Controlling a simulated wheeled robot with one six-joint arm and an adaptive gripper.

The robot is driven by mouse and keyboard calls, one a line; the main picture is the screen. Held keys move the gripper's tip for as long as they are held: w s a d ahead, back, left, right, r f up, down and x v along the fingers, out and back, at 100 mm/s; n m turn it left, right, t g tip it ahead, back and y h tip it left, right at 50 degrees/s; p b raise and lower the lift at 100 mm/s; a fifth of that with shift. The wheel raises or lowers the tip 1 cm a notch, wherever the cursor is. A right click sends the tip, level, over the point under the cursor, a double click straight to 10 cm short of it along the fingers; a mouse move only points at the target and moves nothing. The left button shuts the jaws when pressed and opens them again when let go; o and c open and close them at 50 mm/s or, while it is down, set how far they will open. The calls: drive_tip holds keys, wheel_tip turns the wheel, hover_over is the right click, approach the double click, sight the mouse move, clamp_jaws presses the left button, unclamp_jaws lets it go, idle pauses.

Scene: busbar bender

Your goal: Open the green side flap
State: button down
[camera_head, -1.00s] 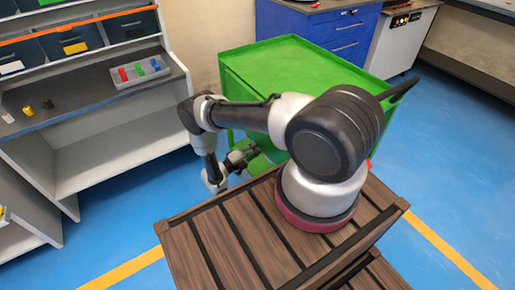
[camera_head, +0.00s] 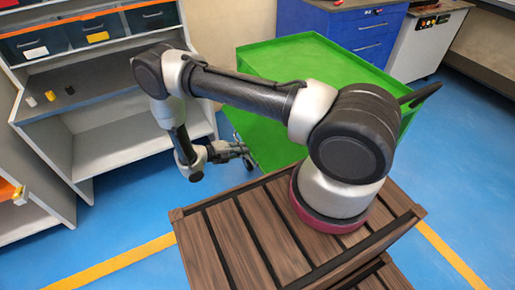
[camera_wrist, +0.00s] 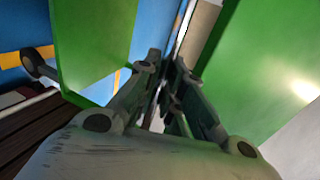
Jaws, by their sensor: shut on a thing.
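The green cart (camera_head: 325,62) stands at centre in the head view, partly behind my arm. Its green side flap (camera_head: 262,135) shows below my forearm on the cart's left side. My gripper (camera_head: 246,151) is at the flap's lower left edge, with its fingers close together, shut on the flap. In the wrist view, the gripper (camera_wrist: 168,82) reaches between a green panel on the left (camera_wrist: 95,40) and a larger green panel on the right (camera_wrist: 265,65). The exact contact is hidden by the fingers.
A grey shelf unit (camera_head: 95,112) with bins (camera_head: 95,28) stands at left. A blue cabinet (camera_head: 350,38) and a white cabinet (camera_head: 425,45) stand behind the cart. Blue floor (camera_head: 125,205) is clear between shelf and cart.

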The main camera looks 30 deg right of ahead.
drive_tip(key=a+r+y, duration=0.5)
drive_tip(key=a+r, duration=0.1)
drive_tip(key=r, duration=0.5)
drive_tip(key=a+r+y, duration=0.5)
drive_tip(key=a+r, duration=0.1)
drive_tip(key=r, duration=0.6)
drive_tip(key=shift+s+y, duration=0.15)
drive_tip(key=shift+y, duration=0.15)
drive_tip(key=shift+r, duration=0.15)
drive_tip(key=c, duration=1.8)
unclamp_jaws()
drive_tip(key=v, duration=1.2)
